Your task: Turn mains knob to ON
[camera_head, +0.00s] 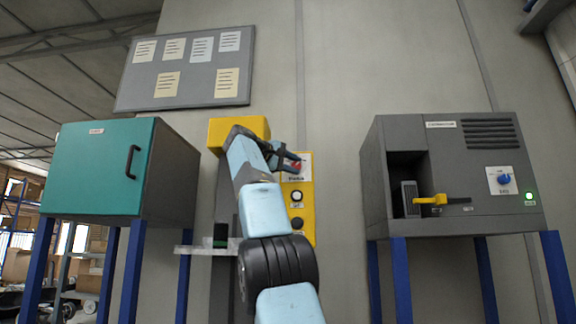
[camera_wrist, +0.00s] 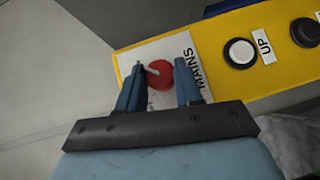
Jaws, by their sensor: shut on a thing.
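The mains knob (camera_wrist: 159,76) is a round red knob with a pale pointer line, on a white plate marked MAINS, on a yellow panel (camera_wrist: 216,38). In the wrist view its pointer runs toward the picture's upper left. My gripper (camera_wrist: 160,65) has one blue finger on each side of the knob and is shut on it. In the head view, my gripper (camera_head: 291,160) is at the top of the yellow panel (camera_head: 306,233), and a bit of the red knob (camera_head: 297,167) shows beside the fingers. The ON and OFF marks cannot be read.
Below the knob are a white UP button (camera_head: 296,196) and a black button (camera_head: 297,223). A teal-doored cabinet (camera_head: 95,170) stands left. A grey machine (camera_head: 490,165) with a yellow handle (camera_head: 430,199), blue knob (camera_head: 504,179) and lit green lamp (camera_head: 529,196) stands right.

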